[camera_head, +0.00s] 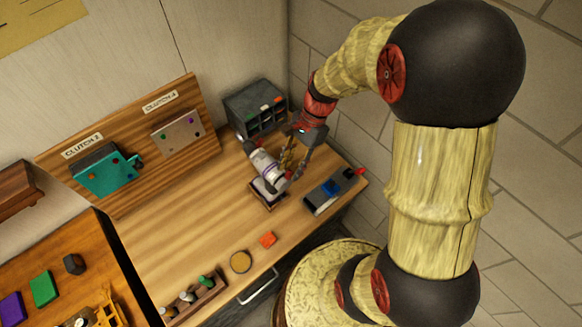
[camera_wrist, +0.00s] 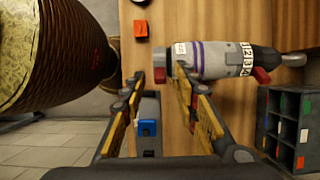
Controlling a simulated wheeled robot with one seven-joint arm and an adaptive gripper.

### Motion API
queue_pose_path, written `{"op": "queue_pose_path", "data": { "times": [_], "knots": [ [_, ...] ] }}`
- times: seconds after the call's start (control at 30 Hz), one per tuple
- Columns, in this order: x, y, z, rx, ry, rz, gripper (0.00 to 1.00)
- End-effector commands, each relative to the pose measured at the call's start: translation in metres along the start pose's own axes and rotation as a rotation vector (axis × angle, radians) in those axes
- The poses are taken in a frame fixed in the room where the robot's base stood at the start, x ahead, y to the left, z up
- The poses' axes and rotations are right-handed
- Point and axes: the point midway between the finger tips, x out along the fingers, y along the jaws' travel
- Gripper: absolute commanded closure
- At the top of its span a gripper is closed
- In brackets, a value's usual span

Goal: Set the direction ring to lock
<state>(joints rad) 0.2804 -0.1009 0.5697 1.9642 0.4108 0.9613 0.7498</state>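A white tool with purple bands and a dark end (camera_head: 264,163) sits in a small wooden cradle (camera_head: 268,205) on the workbench. In the wrist view the tool (camera_wrist: 215,60) lies across the top, with a numbered white band near its dark right end and a red part below. Which band is the direction ring, and its setting, I cannot tell. My gripper (camera_head: 291,175) is beside the tool, on its right in the head view. The right finger overlaps the tool's left end; contact is unclear.
A dark tray with a blue block (camera_head: 330,187) stands close to my gripper on the right. A grey compartment bin (camera_head: 258,108) stands behind. An orange block (camera_head: 268,239) and a round disc (camera_head: 241,261) lie in front.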

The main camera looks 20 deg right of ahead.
Motion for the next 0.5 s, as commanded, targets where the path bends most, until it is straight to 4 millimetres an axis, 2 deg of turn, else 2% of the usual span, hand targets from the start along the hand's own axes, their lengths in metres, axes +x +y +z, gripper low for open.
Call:
{"op": "queue_pose_path", "data": {
  "times": [0.13,0.37,0.5],
  "knots": [
    [0.0081,0.0000,0.0004,-0.001,0.000,0.000,0.70],
    [0.0090,-0.0001,0.0002,-0.001,0.000,-0.001,0.70],
    [0.0088,-0.0001,0.0002,-0.001,0.001,-0.001,0.76]
  ]
}}
